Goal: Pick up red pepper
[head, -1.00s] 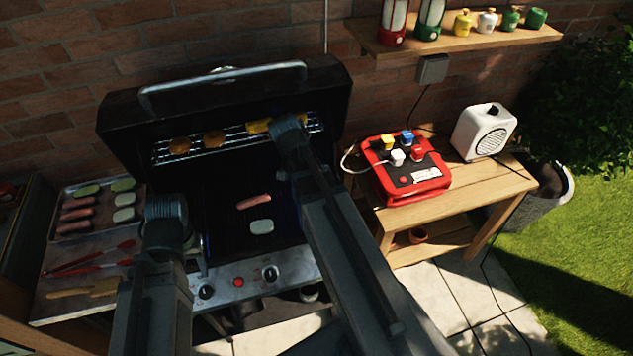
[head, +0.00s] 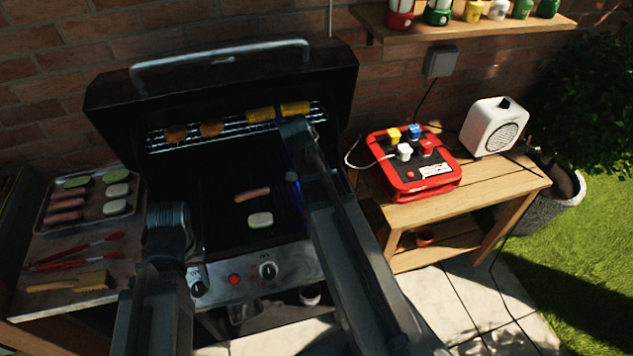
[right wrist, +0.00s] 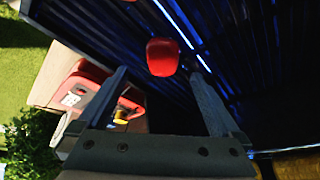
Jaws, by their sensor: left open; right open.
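The red pepper (right wrist: 162,57) lies on the dark grill grate in the right wrist view, a rounded red piece. My right gripper (right wrist: 158,72) is open, with the pepper showing between and just beyond its two fingertips. I cannot tell how much height separates them. In the head view my right arm covers this part of the grill, and the pepper does not show there. My left gripper (head: 194,250) is at the left front of the grill, partly hidden by its own arm, open and apart from the food.
A sausage (head: 252,195) and a pale slice (head: 260,220) lie on the grate. Corn pieces (head: 294,109) sit on the upper rack under the raised lid (head: 220,75). A food tray (head: 40,222) stands left, a red box (head: 440,187) on the right table.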

